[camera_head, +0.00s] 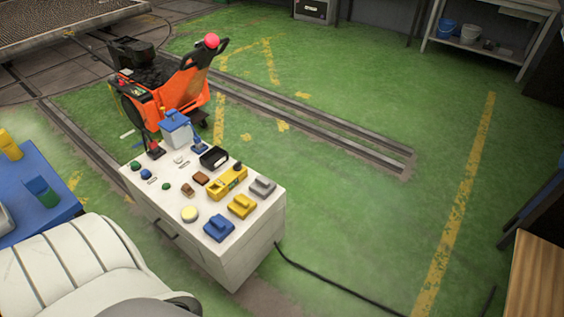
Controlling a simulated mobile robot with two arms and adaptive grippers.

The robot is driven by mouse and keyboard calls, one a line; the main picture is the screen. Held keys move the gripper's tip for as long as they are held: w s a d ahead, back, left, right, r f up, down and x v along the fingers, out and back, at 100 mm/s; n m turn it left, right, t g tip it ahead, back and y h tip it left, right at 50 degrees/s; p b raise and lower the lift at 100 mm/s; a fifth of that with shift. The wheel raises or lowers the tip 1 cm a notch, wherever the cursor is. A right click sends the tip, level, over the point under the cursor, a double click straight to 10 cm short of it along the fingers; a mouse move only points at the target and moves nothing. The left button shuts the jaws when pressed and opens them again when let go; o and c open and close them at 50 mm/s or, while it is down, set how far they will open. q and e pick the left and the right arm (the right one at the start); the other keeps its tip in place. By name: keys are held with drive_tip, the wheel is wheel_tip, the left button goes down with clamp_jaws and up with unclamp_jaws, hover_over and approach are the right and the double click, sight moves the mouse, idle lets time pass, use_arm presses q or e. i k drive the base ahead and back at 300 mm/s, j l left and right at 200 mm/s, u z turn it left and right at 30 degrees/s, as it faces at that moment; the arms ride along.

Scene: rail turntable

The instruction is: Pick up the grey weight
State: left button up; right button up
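A grey block-shaped object with a raised top, which looks like the grey weight (263,187), sits at the right edge of the white cabinet top (170,207). A similarly shaped yellow block (242,206) and a blue block (219,228) stand in a row with it, nearer to me. The grey one appears upright, with nothing on top of it. Neither of my grippers shows in the head view.
Several small items crowd the cabinet top, including a yellow tool (227,183), a black box (214,158) and a round cream-coloured object (190,214). An orange machine (172,95) stands behind. A black cable (335,283) crosses the green floor, which is mostly clear at right.

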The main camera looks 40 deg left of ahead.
sight(263, 187)
drive_tip(key=i, duration=1.7)
drive_tip(key=i+z, duration=0.8)
drive_tip(key=i+j+z, duration=0.2)
drive_tip(key=i+z, duration=0.25)
drive_tip(key=i+u, duration=0.15)
drive_tip(key=u, duration=0.2)
drive_tip(key=i+l+u, duration=0.1)
drive_tip(key=u, duration=0.25)
drive_tip(key=i+l+u, duration=0.1)
drive_tip(key=u, duration=0.25)
